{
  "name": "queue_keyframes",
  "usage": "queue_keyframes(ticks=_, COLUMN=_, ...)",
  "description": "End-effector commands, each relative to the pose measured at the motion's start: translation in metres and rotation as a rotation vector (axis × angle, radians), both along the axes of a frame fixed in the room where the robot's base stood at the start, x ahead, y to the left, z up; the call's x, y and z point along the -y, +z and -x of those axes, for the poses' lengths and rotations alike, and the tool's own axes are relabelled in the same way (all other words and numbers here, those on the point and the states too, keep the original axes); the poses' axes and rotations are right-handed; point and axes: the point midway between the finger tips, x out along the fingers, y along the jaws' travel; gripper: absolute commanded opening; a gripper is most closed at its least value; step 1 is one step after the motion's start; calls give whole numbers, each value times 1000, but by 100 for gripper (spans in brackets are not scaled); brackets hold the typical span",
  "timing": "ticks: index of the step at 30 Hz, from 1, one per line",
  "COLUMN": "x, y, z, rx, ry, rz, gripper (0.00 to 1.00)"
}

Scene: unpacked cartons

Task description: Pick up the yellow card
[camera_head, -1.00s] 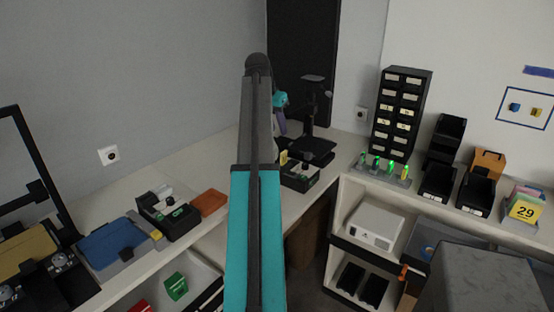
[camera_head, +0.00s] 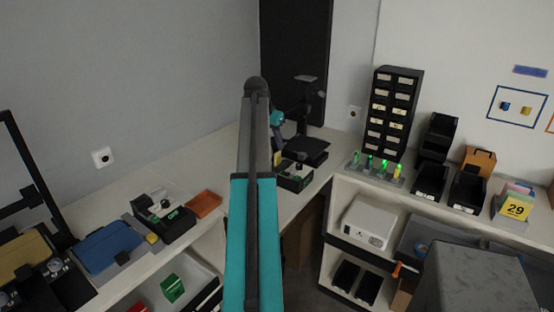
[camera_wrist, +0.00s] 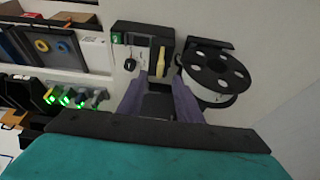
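A yellow card with the number 29 (camera_head: 516,207) stands at the front of a stack of coloured cards on the right-hand bench in the head view. It is far from my gripper. A small yellow upright piece (camera_wrist: 160,61) stands in a black tray (camera_wrist: 141,35) in the wrist view; I cannot tell whether it is a card. My gripper (camera_wrist: 159,78) has its two purple fingers apart, one on each side below this piece, with nothing visibly held. In the head view, my arm hides most of the gripper and part of the tray.
A black spool-like wheel (camera_wrist: 214,70) is close to the right finger in the wrist view. A green-lit rack (camera_head: 377,170) and a black drawer cabinet (camera_head: 392,112) stand on the right bench. A black stand (camera_head: 306,125) is in the corner. An orange tray (camera_head: 203,204) lies left of my arm.

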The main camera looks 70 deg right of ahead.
Motion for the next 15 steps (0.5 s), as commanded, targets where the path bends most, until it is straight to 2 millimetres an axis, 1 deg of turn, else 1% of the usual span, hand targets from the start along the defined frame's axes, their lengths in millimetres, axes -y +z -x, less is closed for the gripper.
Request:
queue_keyframes(ticks=3, x=3, y=-9, z=1, rx=0, ry=0, rz=-2, gripper=32)
queue_keyframes(ticks=6, x=4, y=-12, z=1, rx=0, ry=0, rz=-1, gripper=32)
queue_keyframes(ticks=15, x=4, y=-12, z=0, rx=0, ry=1, rz=0, gripper=32)
